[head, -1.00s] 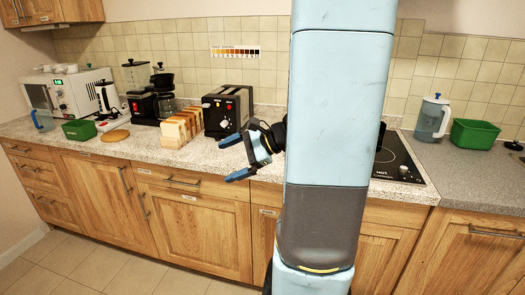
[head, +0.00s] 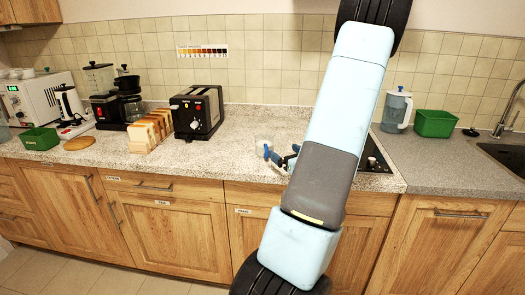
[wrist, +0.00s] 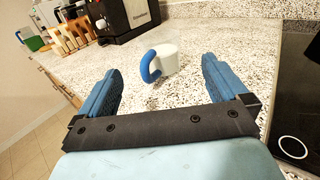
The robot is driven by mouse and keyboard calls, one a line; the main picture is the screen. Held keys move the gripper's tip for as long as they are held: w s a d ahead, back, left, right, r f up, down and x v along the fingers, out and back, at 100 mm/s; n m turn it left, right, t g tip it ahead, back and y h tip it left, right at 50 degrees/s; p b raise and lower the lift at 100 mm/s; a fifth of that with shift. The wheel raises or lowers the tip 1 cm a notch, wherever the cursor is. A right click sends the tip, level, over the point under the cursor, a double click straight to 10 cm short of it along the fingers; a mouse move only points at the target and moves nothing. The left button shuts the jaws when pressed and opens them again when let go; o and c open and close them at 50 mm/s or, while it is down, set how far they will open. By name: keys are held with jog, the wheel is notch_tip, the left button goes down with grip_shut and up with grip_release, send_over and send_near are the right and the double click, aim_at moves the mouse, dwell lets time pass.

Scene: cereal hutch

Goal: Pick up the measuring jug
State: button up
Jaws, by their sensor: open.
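The measuring jug (wrist: 167,62) is a small pale, see-through jug with a blue handle on its left side in the wrist view. It stands upright on the speckled worktop, ahead of my gripper (wrist: 160,70) and between the lines of its two fingers. The fingers are spread open with nothing between them, and the jug looks apart from both. In the head view the jug (head: 263,142) is faint, just behind the blue fingers of my gripper (head: 275,156). My arm hides part of that area.
A black toaster (head: 196,110) and a rack of bread slices (head: 150,133) stand to the left. A black hob (head: 374,157) lies to the right. Beyond it are a filter pitcher (head: 397,109) and a green tub (head: 434,124). The worktop around the jug is clear.

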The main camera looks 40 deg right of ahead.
aim_at(269, 142)
jog(key=x, duration=0.7)
jog(key=shift+a, duration=0.1)
jog(key=shift+f+x, duration=0.15)
jog(key=shift+x, duration=1.2)
jog(key=shift+f+x, duration=0.1)
jog(key=shift+x, duration=1.25)
jog(key=shift+a, duration=0.1)
jog(key=shift+c, duration=0.4)
jog(key=c, duration=1)
jog(key=shift+c, duration=0.6)
jog(key=shift+r, duration=0.15)
